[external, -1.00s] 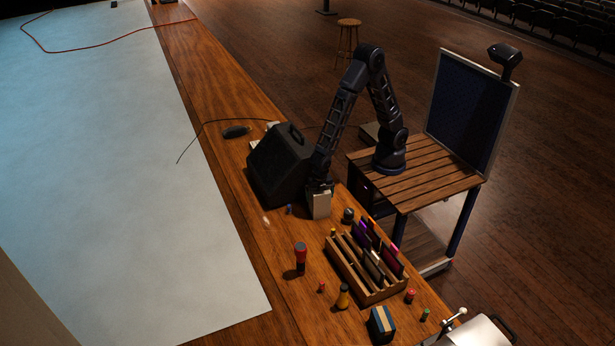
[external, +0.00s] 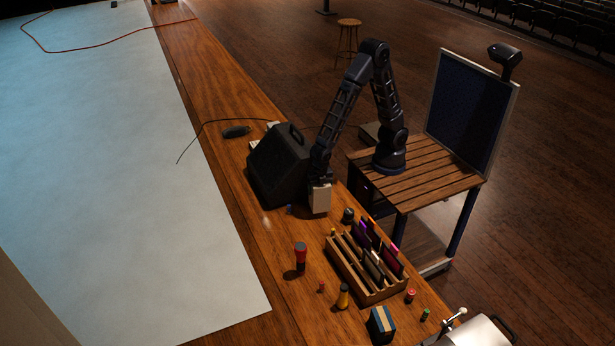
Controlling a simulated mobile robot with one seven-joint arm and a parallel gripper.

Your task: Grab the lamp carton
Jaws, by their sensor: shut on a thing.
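A small pale carton (external: 320,200), which I take as the lamp carton, is at the end of my arm, right of the black case. My gripper (external: 321,182) points down and is shut on the carton's top. The fingers are small and dark here, so their exact contact is hard to see. The carton is upright and looks slightly raised off the wooden desk (external: 262,280); the gap beneath it is hard to judge.
A black case (external: 278,165) stands close left of the carton. A wooden rack (external: 366,285) of coloured items, a dark knob (external: 348,215), a red torch (external: 300,258), a yellow bottle (external: 342,296) and a blue striped box (external: 381,325) stand in front. A cable crosses behind.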

